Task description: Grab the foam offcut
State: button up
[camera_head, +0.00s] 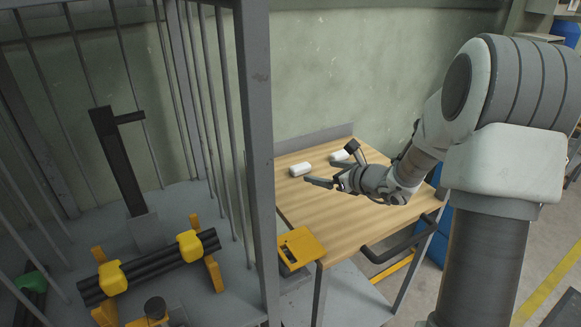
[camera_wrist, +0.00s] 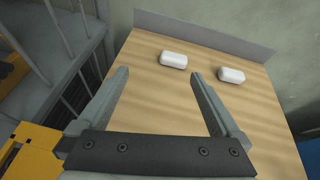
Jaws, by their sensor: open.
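Two small white rounded blocks lie apart on the wooden tabletop, and either could be the foam offcut; I cannot tell which. The left block (camera_head: 300,169) also shows in the wrist view (camera_wrist: 174,60), ahead of the gap between my fingers and toward the right fingertip. The right block (camera_head: 339,156) is partly behind my gripper in the head view; in the wrist view (camera_wrist: 231,75) it lies outside my right finger. My gripper (camera_head: 328,166) is above the table, open and empty. Both fingers show in the wrist view (camera_wrist: 159,73).
The wooden table (camera_head: 375,222) has a low grey back ledge (camera_head: 315,139) against the wall. A yellow piece (camera_head: 300,247) sits at its front left corner. A barred metal cage (camera_head: 256,130) stands close on the left. The tabletop's middle is clear.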

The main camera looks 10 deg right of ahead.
jog(key=w+f, duration=0.1)
jog(key=w+d+f+m, duration=0.1)
jog(key=w+f+m, duration=0.1)
jog(key=shift+d+f+t+h+b, duration=0.3)
jog(key=shift+d+f+b, duration=0.05)
jog(key=b, duration=0.2)
send_near(300, 165)
jog(key=x, duration=0.4)
jog(key=shift+a+f, duration=0.1)
jog(key=shift+f, duration=0.4)
jog(key=shift+r+x, duration=0.15)
jog(key=shift+x, duration=1.5)
jog(key=shift+r+x, duration=0.2)
jog(key=shift+x, duration=1.4)
jog(key=shift+w, duration=0.2)
jog(key=c, duration=1)
jog(key=shift+r, duration=0.1)
jog(key=shift+c, duration=0.2)
